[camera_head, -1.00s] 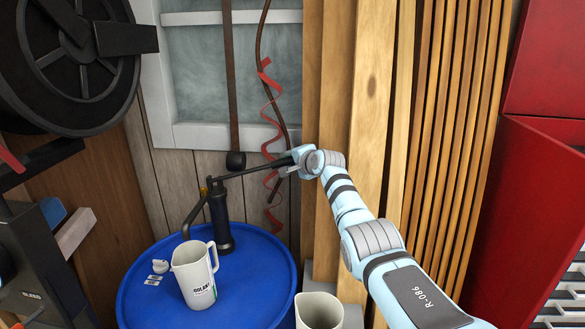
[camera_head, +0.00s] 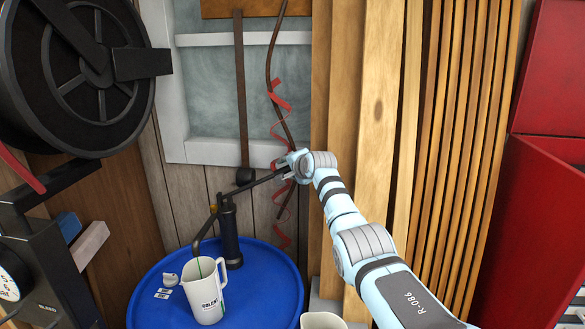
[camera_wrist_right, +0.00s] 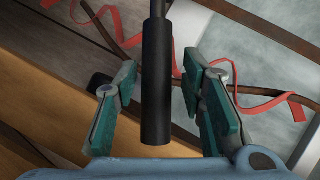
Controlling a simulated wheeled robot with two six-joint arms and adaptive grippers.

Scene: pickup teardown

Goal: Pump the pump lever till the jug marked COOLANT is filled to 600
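The white jug (camera_head: 207,293), with part of its COOLANT marking showing, stands upright on a blue drum (camera_head: 262,300) in the head view. The black hand pump (camera_head: 229,232) rises from the drum, and its spout bends down over the jug's mouth. A thin green streak shows below the spout. The fill level cannot be read. The pump lever (camera_head: 246,187) slopes up to the right to my right gripper (camera_head: 287,170). In the right wrist view, the black lever grip (camera_wrist_right: 156,85) lies between the spread fingers, with gaps on both sides. My left gripper is out of view.
A small white cap (camera_head: 170,279) and labels lie left of the jug. Another white vessel (camera_head: 322,321) shows at the bottom edge. A red curled strip (camera_head: 280,125) hangs behind my right gripper. Wooden boards (camera_head: 375,110) stand right of it.

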